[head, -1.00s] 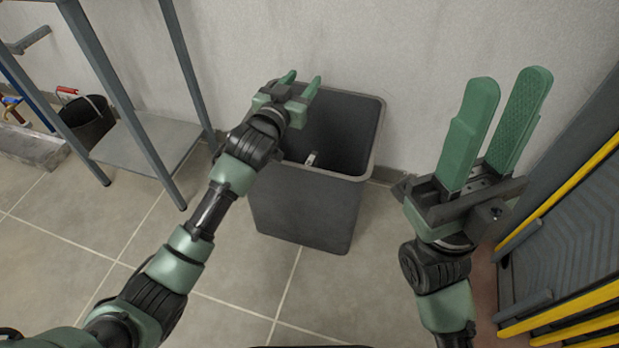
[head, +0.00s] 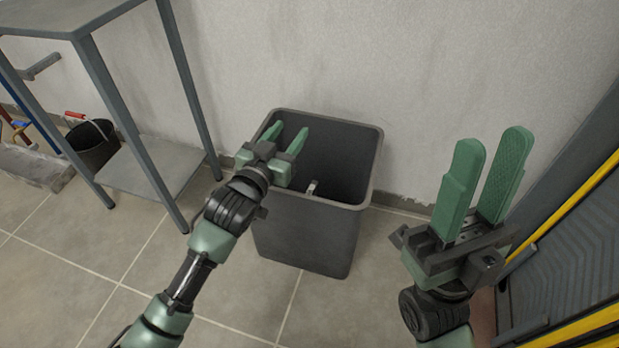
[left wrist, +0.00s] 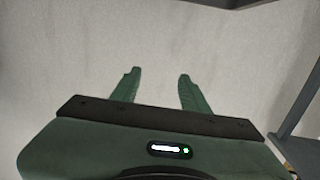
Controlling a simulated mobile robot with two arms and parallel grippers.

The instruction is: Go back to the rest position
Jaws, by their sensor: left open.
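My left gripper (head: 284,137) is open and empty, over the left rim of the dark grey bin in the head view. In the left wrist view its two green fingers (left wrist: 158,88) stand apart in front of the plain wall. My right gripper (head: 489,165) is at the right of the head view, its long green fingers pointing up with a narrow gap between them and nothing seen in it.
The grey bin (head: 305,232) stands on the tiled floor against the wall, with a small light object (head: 312,187) inside. A metal table (head: 60,17) and a black bucket (head: 92,148) are at left. A ribbed grey panel with yellow bars (head: 575,240) is at right.

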